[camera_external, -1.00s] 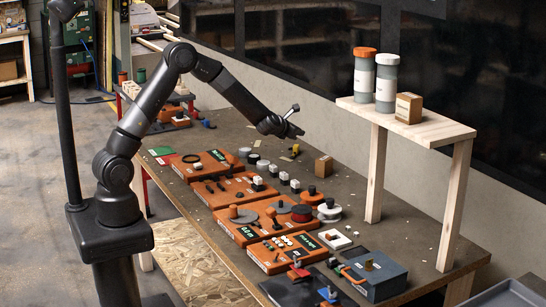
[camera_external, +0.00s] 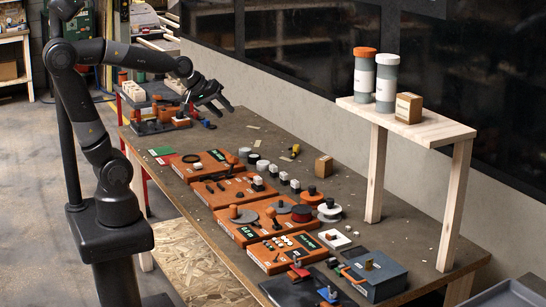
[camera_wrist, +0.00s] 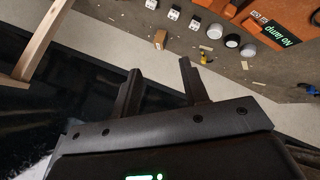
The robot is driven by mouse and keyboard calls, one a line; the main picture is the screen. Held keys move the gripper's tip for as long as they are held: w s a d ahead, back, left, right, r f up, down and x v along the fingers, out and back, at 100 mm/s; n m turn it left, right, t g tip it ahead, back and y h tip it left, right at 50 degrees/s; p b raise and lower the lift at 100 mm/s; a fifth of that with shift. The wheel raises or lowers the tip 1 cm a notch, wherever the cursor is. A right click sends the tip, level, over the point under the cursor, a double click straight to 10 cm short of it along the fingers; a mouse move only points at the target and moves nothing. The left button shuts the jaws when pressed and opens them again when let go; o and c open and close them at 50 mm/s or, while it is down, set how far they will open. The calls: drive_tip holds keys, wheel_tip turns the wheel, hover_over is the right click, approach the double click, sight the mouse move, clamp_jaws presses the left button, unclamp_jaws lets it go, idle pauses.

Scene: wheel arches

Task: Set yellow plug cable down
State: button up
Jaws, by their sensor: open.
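The yellow plug cable (camera_external: 295,149), a small yellow and black piece, lies on the workbench near its back edge, left of the small cardboard box. It also shows in the wrist view (camera_wrist: 206,58), on the bench beyond my fingers. My gripper (camera_external: 222,106) is raised over the far left end of the bench, well apart from the plug. In the wrist view my gripper (camera_wrist: 159,66) has its two fingers spread, with nothing between them.
Orange panels (camera_external: 240,190) with knobs and discs fill the middle of the workbench (camera_external: 395,240). White-topped blocks (camera_external: 284,178) and a cardboard box (camera_external: 324,166) stand behind them. A wooden shelf (camera_external: 440,130) with two jars rises at right. Bare bench lies around the plug.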

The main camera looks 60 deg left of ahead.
drive_tip(key=s+a+f+m+g+y, duration=0.1)
drive_tip(key=s+m, duration=0.6)
drive_tip(key=s, duration=0.7)
drive_tip(key=shift+s+a+f+g, duration=0.25)
drive_tip(key=shift+a+f+g, duration=0.45)
drive_tip(key=shift+a+f, duration=0.3)
